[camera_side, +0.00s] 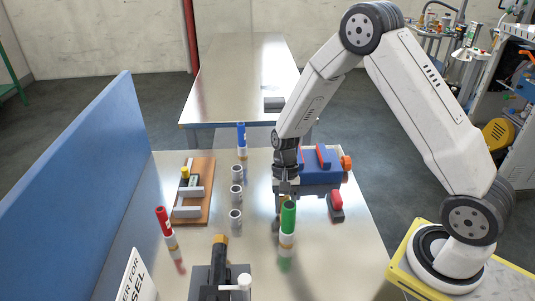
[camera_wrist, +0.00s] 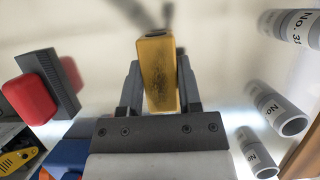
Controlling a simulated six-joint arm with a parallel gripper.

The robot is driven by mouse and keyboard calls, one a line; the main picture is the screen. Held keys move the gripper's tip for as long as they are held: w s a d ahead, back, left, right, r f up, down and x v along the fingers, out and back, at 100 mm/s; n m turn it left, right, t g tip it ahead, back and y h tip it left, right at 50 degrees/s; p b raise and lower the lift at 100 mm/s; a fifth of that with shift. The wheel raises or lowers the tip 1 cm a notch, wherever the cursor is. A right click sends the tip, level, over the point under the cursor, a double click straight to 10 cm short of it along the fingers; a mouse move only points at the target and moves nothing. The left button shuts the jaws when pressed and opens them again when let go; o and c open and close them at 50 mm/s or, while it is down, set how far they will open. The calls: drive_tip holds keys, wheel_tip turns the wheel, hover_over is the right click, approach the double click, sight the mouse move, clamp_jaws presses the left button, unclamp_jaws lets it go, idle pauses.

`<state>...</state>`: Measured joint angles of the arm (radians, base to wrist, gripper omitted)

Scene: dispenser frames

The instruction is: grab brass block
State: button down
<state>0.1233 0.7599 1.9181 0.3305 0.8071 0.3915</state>
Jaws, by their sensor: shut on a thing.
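The brass block (camera_wrist: 160,78) is a yellow-gold upright bar between the two fingers of my gripper (camera_wrist: 158,66) in the wrist view. The fingers are shut on its sides, and its far end reaches past the fingertips. In the side view my gripper (camera_side: 286,188) points down over the shiny table, just behind the green marker. The block is mostly hidden there by the marker and the fingers. I cannot tell whether its lower end touches the table.
A green marker (camera_side: 288,220) stands close in front of my gripper. A blue device (camera_side: 318,168) and a red-and-black piece (camera_side: 336,205) are to its right. Several grey numbered tubes (camera_side: 236,193) stand to its left. A blue panel (camera_side: 75,190) borders the left side.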

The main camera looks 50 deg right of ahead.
drive_tip(key=shift+r, duration=0.15)
drive_tip(key=shift+r, duration=0.85)
drive_tip(key=s+r, duration=1.1)
drive_tip(key=s, duration=0.3)
drive_tip(key=shift+w, duration=0.1)
idle(0.4)
